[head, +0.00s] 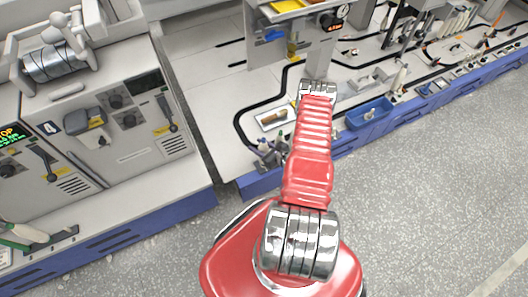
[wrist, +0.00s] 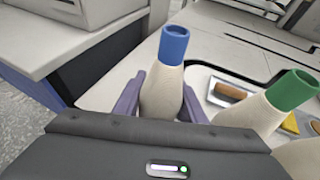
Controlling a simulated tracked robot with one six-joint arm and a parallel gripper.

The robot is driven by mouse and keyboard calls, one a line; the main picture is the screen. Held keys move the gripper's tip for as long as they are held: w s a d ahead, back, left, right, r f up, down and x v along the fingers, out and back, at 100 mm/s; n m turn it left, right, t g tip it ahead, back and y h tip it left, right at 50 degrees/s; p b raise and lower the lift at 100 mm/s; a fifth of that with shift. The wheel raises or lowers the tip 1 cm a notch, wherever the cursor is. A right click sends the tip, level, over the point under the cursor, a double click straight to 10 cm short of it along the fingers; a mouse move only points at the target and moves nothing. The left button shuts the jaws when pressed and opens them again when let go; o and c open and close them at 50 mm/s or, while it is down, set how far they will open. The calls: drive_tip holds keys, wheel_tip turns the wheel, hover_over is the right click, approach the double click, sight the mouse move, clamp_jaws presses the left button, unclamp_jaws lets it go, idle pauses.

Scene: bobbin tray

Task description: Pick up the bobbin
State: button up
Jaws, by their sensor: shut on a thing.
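A cream bobbin with a blue top (wrist: 162,98) stands between the two purple-grey fingers of my gripper (wrist: 160,92) in the wrist view. The gripper is shut on it, one finger on each side. Its lower part is hidden behind the dark gripper body. A second cream bobbin with a green top (wrist: 262,112) leans in the picture just to the right, outside the fingers. In the head view my gripper (head: 269,152) is small and dark at the near left end of the bench, partly behind my red arm.
A shallow tray with a brown piece (wrist: 231,91) lies behind the bobbins; it also shows in the head view (head: 262,127). A blue tray (head: 356,125) sits to the right on the bench edge. A grey control cabinet (head: 115,135) stands at left, across a narrow gap.

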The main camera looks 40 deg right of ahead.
drive_tip(key=shift+c, duration=1.2)
wheel_tip(320, 180, up, 18)
idle(0.6)
